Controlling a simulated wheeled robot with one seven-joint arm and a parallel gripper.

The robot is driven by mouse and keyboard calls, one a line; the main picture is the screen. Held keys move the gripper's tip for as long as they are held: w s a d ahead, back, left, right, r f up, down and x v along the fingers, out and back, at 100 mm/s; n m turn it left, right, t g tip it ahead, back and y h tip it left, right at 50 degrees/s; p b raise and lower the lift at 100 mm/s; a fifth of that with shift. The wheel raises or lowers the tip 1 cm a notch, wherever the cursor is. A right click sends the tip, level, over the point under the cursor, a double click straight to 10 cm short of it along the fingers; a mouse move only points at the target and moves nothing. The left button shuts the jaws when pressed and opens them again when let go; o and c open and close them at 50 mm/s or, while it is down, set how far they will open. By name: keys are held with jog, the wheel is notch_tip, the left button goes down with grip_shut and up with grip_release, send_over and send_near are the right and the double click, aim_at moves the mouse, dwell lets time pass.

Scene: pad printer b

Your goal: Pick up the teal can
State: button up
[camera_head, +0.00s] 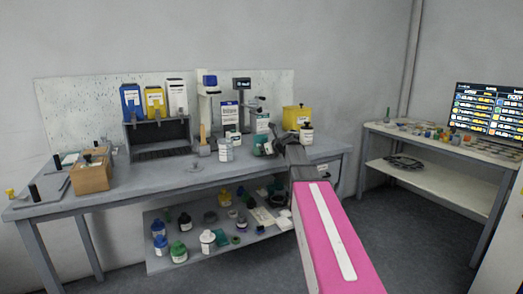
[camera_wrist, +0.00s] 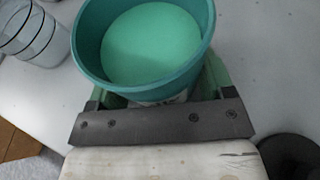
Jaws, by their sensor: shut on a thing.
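The teal can (camera_wrist: 143,62) is open at the top and shows a lighter green surface inside. It stands out large at the top of the wrist view. My gripper (camera_wrist: 155,88) is shut on it, with one green finger on each side of its body. In the head view the teal can (camera_head: 259,147) shows small at the worktable's front right, beside my gripper (camera_head: 268,146), which partly hides it. I cannot tell whether its base touches the table.
Clear stacked cups (camera_wrist: 33,32) stand left of the can in the wrist view. A dark round thing (camera_wrist: 289,157) lies lower right. On the worktable (camera_head: 150,190), white tubs (camera_head: 225,149), a yellow container (camera_head: 297,117) and a dark-capped bottle (camera_head: 306,133) stand nearby.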

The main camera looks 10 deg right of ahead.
aim_at(262, 142)
jog(key=shift+r, duration=0.15)
jog(key=shift+r, duration=1.55)
jog(key=s+a+r, duration=0.1)
jog(key=s, duration=0.1)
jog(key=s+a+r, duration=0.1)
jog(key=r, duration=0.1)
jog(key=shift+s+a+r, duration=0.2)
jog(key=shift+s+a, duration=0.1)
jog(key=shift+s, duration=0.1)
jog(key=s+a+r, duration=0.4)
jog(key=s, duration=0.1)
jog(key=shift+s, duration=0.25)
jog(key=shift+s+r, duration=0.1)
jog(key=shift+r, duration=0.05)
jog(key=w+f+n+g+y, duration=0.1)
jog(key=f+n+g, duration=0.1)
jog(key=w+f+n+g+y, duration=0.3)
jog(key=w+f+n+g, duration=0.1)
jog(key=f, duration=0.1)
jog(key=shift+w+n+g, duration=0.25)
jog(key=shift+n+g, duration=0.05)
jog(key=shift+n, duration=0.1)
jog(key=shift+w+d+f+n+g+y, duration=0.1)
jog(key=shift+d+f+n+g+y, duration=0.1)
jog(key=shift+f+n+g, duration=0.3)
jog(key=shift+w+d+f+n+g+y, duration=0.1)
jog(key=shift+d+f+n+g+y, duration=0.15)
jog(key=shift+n+g, duration=0.45)
